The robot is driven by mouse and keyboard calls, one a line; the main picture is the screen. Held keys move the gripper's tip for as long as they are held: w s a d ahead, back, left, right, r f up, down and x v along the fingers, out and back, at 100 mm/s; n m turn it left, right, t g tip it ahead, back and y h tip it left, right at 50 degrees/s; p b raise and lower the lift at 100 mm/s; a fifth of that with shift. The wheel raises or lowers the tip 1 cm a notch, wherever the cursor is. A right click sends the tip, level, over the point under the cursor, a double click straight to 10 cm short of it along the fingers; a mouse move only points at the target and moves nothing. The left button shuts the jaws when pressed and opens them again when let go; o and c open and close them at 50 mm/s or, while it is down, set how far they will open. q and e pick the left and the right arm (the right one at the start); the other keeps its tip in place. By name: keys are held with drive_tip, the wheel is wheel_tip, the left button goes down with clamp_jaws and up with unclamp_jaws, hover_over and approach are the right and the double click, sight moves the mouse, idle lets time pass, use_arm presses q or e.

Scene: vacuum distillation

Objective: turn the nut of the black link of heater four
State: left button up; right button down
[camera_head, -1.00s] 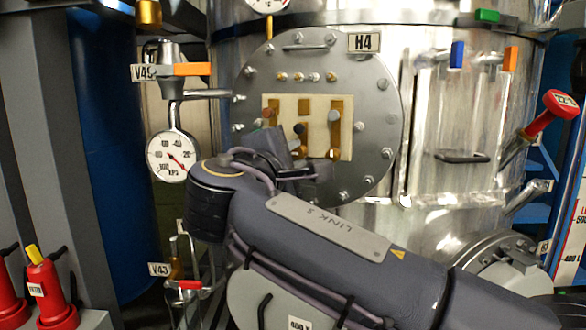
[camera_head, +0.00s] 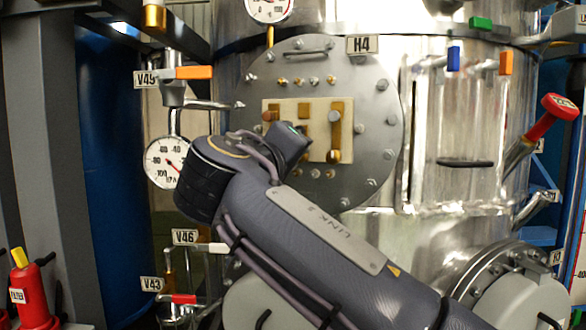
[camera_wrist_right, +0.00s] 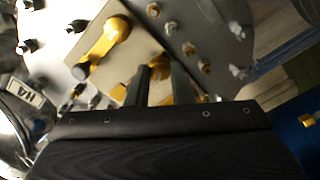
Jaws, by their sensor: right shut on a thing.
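The heater four panel is a round grey flange labelled H4 (camera_head: 363,45) with a pale terminal plate (camera_head: 318,145). A brown-capped stud (camera_head: 270,115) is at left. My right gripper (camera_wrist_right: 160,85) is against the plate, shut on a brass nut (camera_wrist_right: 160,70) at the middle link. In the head view, its body hides the fingertips and lower middle of the plate. I cannot see any black cap. My left gripper is out of view.
Several bolts and small brass fittings (camera_head: 298,81) ring the plate. A pressure gauge (camera_head: 165,162) and valve V49's orange handle (camera_head: 194,72) are at left. Blue (camera_head: 454,58) and orange (camera_head: 506,62) handles and a red-headed lever (camera_head: 560,106) are at right.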

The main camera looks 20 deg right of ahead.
drive_tip(key=shift+m+b, duration=1.5)
drive_tip(key=shift+m, duration=1.7)
drive_tip(key=c, duration=1.3)
unclamp_jaws()
drive_tip(key=shift+o, duration=0.2)
drive_tip(key=shift+s, duration=0.1)
drive_tip(key=b+v, duration=0.1)
drive_tip(key=v, duration=0.6)
drive_tip(key=shift+s+a, duration=0.25)
